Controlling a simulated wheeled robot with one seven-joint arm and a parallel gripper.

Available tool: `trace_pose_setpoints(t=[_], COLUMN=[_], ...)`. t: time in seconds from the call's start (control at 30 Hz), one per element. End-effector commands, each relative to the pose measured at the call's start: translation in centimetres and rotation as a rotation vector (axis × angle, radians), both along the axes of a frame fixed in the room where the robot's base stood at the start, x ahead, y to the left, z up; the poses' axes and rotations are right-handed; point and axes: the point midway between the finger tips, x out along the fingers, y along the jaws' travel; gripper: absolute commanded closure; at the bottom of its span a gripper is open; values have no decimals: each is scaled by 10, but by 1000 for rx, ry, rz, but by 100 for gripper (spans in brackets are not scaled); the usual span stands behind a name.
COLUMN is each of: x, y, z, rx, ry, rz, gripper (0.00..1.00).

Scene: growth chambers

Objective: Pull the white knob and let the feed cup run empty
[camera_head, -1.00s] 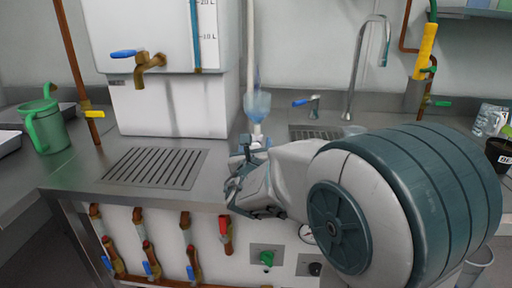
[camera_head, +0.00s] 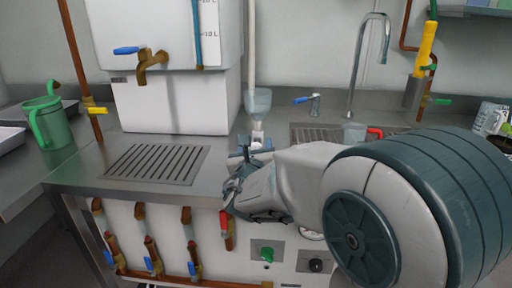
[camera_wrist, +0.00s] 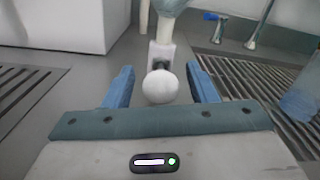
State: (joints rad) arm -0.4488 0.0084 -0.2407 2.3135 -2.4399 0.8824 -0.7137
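The feed cup (camera_head: 258,102) is a translucent grey-green funnel at the foot of a pale vertical pipe. Its lower part also shows at the top of the wrist view (camera_wrist: 172,6). No blue liquid shows in it in the head view. The round white knob (camera_wrist: 160,87) sits on a white stem below the cup. My gripper (camera_wrist: 161,84) has its two blue fingers on either side of the knob, with a gap visible on both sides. In the head view my gripper (camera_head: 240,172) is low in front of the cup, and the knob is hard to make out.
A white tank with a brass tap (camera_head: 150,62) stands left of the cup. A slotted drain (camera_head: 157,164) lies in the counter. A clear jug with a red handle (camera_head: 354,132) stands at the right, by the sink tap (camera_head: 362,70). A green can (camera_head: 48,124) is far left.

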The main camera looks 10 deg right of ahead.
Motion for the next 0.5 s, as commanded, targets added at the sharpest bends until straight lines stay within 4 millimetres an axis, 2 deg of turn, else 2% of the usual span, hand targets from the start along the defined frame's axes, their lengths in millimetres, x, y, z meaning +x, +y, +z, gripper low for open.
trace_pose_setpoints(t=[0.27, 0.37, 0.5], x=[-7, -21, -52], y=[3, 7, 18], z=[1, 2, 3], rx=[0, 1, 0], ry=[-2, -1, -2], rz=[1, 2, 5], gripper=[48, 48, 48])
